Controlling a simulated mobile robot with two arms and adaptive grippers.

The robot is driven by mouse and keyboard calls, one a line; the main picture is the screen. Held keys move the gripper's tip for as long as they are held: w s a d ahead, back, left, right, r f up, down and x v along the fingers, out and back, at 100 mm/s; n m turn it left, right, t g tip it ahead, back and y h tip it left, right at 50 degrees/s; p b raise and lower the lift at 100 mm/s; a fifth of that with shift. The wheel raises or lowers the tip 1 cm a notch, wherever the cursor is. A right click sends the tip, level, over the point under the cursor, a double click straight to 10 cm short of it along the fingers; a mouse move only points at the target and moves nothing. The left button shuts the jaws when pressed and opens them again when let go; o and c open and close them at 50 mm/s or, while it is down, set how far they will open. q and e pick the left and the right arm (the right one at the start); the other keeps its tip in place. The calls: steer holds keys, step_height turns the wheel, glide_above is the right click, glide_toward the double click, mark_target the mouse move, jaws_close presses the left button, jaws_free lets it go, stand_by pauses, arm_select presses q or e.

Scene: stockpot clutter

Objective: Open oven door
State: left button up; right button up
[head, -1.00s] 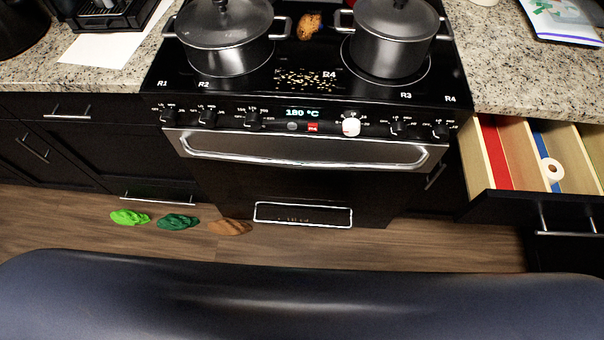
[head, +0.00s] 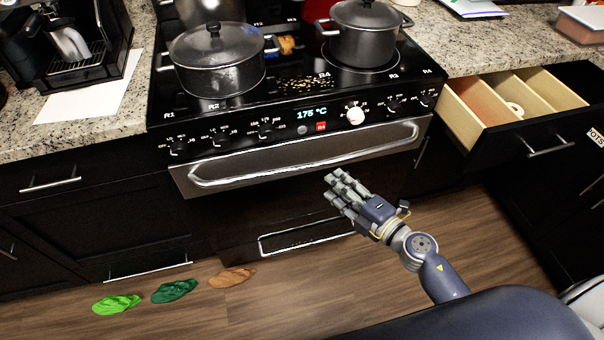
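The oven (head: 311,113) stands ahead with its door (head: 260,200) shut. A long silver handle (head: 300,158) runs across the top of the door. My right gripper (head: 337,188) is in front of the door, below the right half of the handle. Its fingers are extended, open and empty, and point toward the oven. It looks apart from the handle, though the exact gap is hard to judge. My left gripper is not in view.
Lidded pots (head: 218,60) (head: 362,35) stand on the cooktop. A drawer (head: 470,125) is pulled out right of the oven. Green (head: 116,304), dark green (head: 173,291) and brown (head: 232,278) cloth-like items lie on the floor at left. The floor before the oven is otherwise clear.

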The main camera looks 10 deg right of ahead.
mark_target(312, 166)
steer(key=x, duration=1)
steer(key=shift+w+f, duration=0.1)
steer(key=shift+w, duration=0.3)
jaws_close()
